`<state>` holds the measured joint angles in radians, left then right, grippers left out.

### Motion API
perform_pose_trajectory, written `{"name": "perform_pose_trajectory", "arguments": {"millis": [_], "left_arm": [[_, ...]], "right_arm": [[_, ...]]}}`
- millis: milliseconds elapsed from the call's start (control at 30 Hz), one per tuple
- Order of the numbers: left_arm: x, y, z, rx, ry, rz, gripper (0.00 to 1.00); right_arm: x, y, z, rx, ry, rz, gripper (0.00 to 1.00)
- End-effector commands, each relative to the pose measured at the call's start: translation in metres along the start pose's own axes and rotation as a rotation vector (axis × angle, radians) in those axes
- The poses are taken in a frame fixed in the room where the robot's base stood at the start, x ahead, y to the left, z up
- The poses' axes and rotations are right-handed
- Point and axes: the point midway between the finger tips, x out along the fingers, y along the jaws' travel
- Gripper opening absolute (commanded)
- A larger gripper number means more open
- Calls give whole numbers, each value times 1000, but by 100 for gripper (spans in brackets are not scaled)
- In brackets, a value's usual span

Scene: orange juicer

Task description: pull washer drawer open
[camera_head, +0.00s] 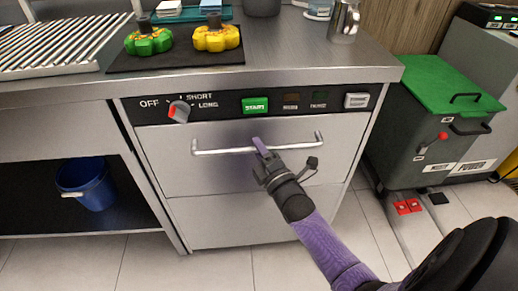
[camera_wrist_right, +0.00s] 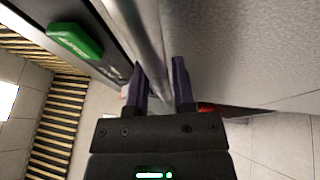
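The washer drawer (camera_head: 190,174) is a steel front under the control panel, and it is shut. Its horizontal bar handle (camera_head: 222,151) crosses the upper part of the front. My right gripper (camera_head: 262,149) is at the middle of the handle. In the right wrist view the two purple fingers (camera_wrist_right: 160,75) stand apart, and the handle bar (camera_wrist_right: 142,35) runs down toward the gap between them. I cannot tell whether either finger touches the bar. My left gripper is not in view.
The control panel (camera_head: 220,104) has a red-marked knob and a green start button. A green-lidded bin (camera_head: 430,125) stands to the right. A blue bucket (camera_head: 88,183) is under the counter at left. The tiled floor (camera_head: 190,265) before the drawer is clear.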

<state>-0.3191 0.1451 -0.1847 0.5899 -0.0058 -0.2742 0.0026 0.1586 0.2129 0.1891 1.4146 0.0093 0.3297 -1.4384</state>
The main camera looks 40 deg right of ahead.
Motion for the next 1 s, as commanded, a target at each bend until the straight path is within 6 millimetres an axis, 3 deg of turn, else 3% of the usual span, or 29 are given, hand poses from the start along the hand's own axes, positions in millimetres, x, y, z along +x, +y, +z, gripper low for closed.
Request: {"name": "perform_pose_trajectory", "arguments": {"millis": [33,133,533,1000], "left_arm": [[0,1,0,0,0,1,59],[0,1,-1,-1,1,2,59],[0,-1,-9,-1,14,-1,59],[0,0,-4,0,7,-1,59]], "right_arm": [[0,0,0,0,0,0,18],[0,0,0,0,0,0,0],[0,0,0,0,0,-1,0],[-1,-1,0,0,0,-2,0]]}}
